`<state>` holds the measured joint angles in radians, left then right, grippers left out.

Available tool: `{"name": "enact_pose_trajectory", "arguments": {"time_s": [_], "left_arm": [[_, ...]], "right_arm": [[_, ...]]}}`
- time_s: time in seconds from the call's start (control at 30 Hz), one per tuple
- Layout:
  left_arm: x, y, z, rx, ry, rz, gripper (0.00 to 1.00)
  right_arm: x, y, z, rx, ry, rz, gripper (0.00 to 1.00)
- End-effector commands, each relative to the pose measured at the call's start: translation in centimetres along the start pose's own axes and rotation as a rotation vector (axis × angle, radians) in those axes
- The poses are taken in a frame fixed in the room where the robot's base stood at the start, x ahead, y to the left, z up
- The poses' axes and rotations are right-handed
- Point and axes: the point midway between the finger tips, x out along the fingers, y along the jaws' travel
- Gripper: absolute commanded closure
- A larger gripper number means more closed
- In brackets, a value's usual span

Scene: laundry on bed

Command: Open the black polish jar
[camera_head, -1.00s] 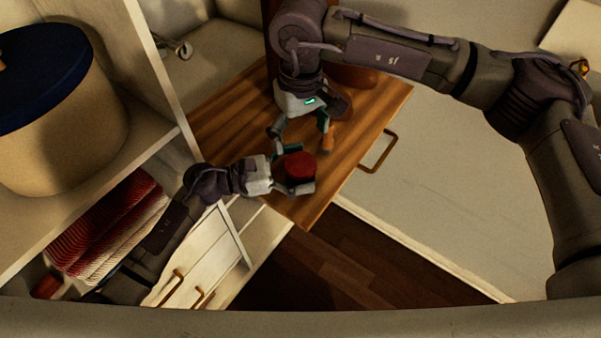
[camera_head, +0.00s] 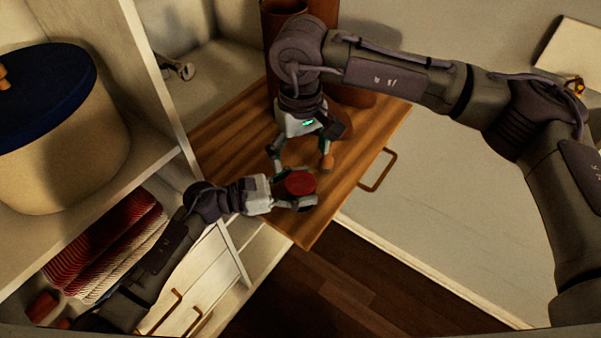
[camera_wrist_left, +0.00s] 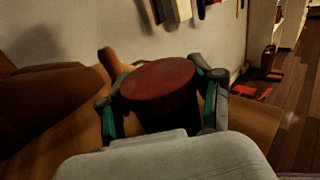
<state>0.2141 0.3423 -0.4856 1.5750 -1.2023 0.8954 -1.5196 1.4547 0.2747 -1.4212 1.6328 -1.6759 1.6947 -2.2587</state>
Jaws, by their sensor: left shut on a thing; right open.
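The polish jar is a short round jar with a dark red lid (camera_head: 300,184) and a dark body. It is in the middle of the head view, over the near part of a wooden tray or board. My left gripper (camera_head: 303,196) is shut around its side, and in the left wrist view the fingers flank the jar (camera_wrist_left: 160,85) left and right, with its flat top facing up. My right gripper (camera_head: 300,163) is open and empty, just beyond the jar, pointing down. I cannot tell its exact height. The jar's underside is hidden.
The wooden tray (camera_head: 232,126) has a metal handle (camera_head: 378,171) at its right side. A small orange-brown wooden piece (camera_head: 328,163) is by my right gripper's finger. Brown cylinders (camera_head: 352,97) stand behind. A shelf with a blue-lidded basket (camera_head: 60,150) is at left.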

Motion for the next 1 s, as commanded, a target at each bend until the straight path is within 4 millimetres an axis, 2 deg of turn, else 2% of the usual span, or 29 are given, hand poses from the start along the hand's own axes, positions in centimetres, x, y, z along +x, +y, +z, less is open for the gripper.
{"name": "enact_pose_trajectory", "arguments": {"time_s": [0.17, 1.0], "left_arm": [[0.0, -0.01, -0.02, 0.0, 0.0, 0.0, 1.0], [0.0, -0.01, -0.02, 0.0, 0.0, 0.0, 1.0]], "right_arm": [[-0.03, -0.02, 0.01, 0.313, 0.0, 0.0, 0.12], [-0.28, -0.02, 0.01, 2.361, 0.0, 0.001, 0.12]]}}
